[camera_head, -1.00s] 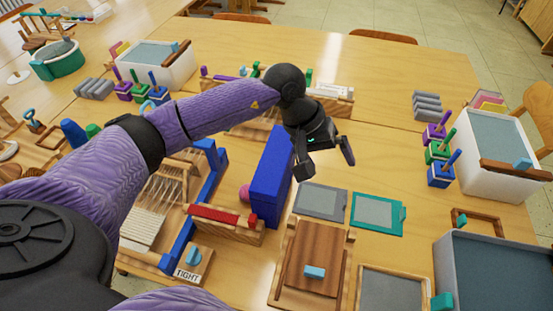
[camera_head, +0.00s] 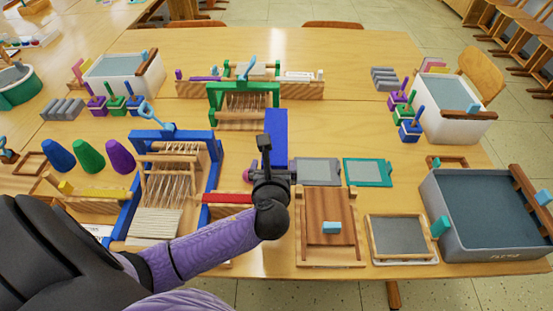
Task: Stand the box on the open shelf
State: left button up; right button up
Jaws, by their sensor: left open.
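A tall blue box (camera_head: 275,132) stands on the table right of the blue-framed loom. My left gripper (camera_head: 268,160) is in front of the box, between it and the camera, and hides its lower part. The gripper is open, with one dark finger rising against the box's left side in the picture. I cannot tell whether it touches the box. My right gripper is not in view. I cannot make out a thing that is surely the open shelf.
The blue-framed loom (camera_head: 217,147) stands close at left, with a red bar (camera_head: 227,198) near the gripper. A wooden press board (camera_head: 330,205), grey screens and a grey tub (camera_head: 480,253) lie to the right. A green loom (camera_head: 212,97) stands behind. The table's middle right has free room.

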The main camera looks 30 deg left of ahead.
pick_arm(q)
jog(key=x, duration=0.1)
jog(key=b+x, duration=0.1)
jog(key=x, duration=0.1)
jog(key=shift+w+f, duration=0.2)
jog(key=shift+f, duration=0.2)
jog(key=shift+w+a, duration=0.15)
jog(key=shift+w, duration=0.1)
jog(key=shift+r, duration=0.1)
jog(key=c, duration=0.9)
grip_shut()
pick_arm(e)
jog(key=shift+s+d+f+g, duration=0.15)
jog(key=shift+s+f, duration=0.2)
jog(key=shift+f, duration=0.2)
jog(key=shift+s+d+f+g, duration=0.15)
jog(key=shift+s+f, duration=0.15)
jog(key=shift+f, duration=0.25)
